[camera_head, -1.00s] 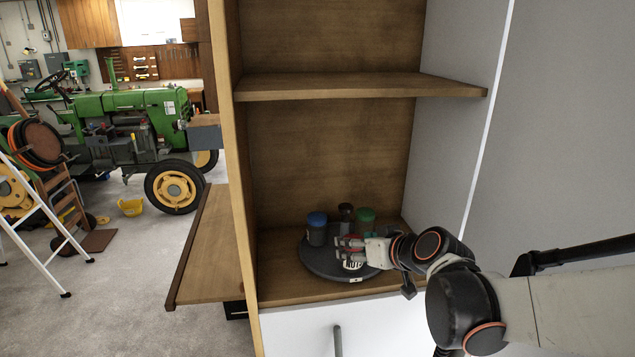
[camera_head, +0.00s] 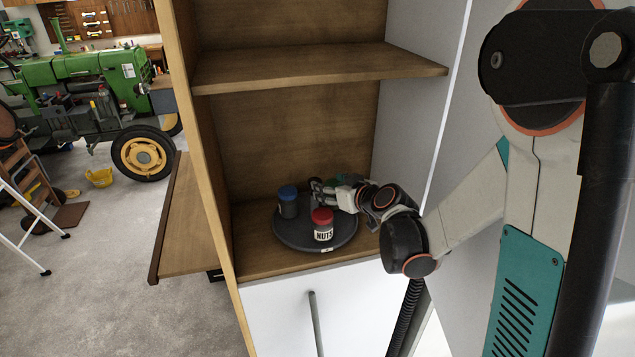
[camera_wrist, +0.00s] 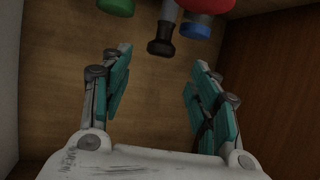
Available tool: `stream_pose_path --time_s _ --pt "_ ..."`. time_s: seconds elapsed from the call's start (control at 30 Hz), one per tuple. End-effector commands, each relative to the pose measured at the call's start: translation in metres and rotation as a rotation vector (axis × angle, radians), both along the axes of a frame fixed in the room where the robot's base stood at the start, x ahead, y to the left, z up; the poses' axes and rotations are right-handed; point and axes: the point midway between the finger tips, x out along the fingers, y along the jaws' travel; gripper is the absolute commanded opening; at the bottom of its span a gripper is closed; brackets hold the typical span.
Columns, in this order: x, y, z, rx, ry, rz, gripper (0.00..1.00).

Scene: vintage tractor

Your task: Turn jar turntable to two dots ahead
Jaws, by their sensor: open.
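The round dark turntable (camera_head: 290,238) sits on the cabinet's lower shelf with a small white mark (camera_head: 326,249) on its front rim; I cannot make out dots. The red-lidded NUTS jar (camera_head: 323,226) stands at its front, the blue-lidded jar (camera_head: 288,204) at its left. My gripper (camera_head: 318,188) is open and empty over the turntable's back part, behind the red-lidded jar, and hides what stands there.
An upper shelf (camera_head: 310,68) spans the cabinet above my gripper. The cabinet's left side panel (camera_head: 205,150) and grey right wall (camera_head: 405,120) bound the space. A wooden board (camera_head: 183,230) juts out left. A tractor (camera_head: 90,95) stands beyond open floor.

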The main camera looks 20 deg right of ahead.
Motion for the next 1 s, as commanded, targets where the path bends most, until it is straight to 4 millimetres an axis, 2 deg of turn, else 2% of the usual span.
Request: stream_pose_path --time_s 0.2,0.43,0.6,0.93,1.0 --pt "0.033 0.009 -0.013 0.000 0.001 0.002 0.55" --pt "0.059 0.016 -0.024 0.000 0.000 0.001 0.55" --pt "0.068 0.018 -0.029 0.000 0.001 0.001 0.55" --pt "0.069 0.019 -0.030 0.001 0.000 0.001 0.55" --pt "0.069 0.019 -0.030 0.001 0.000 0.001 0.39"
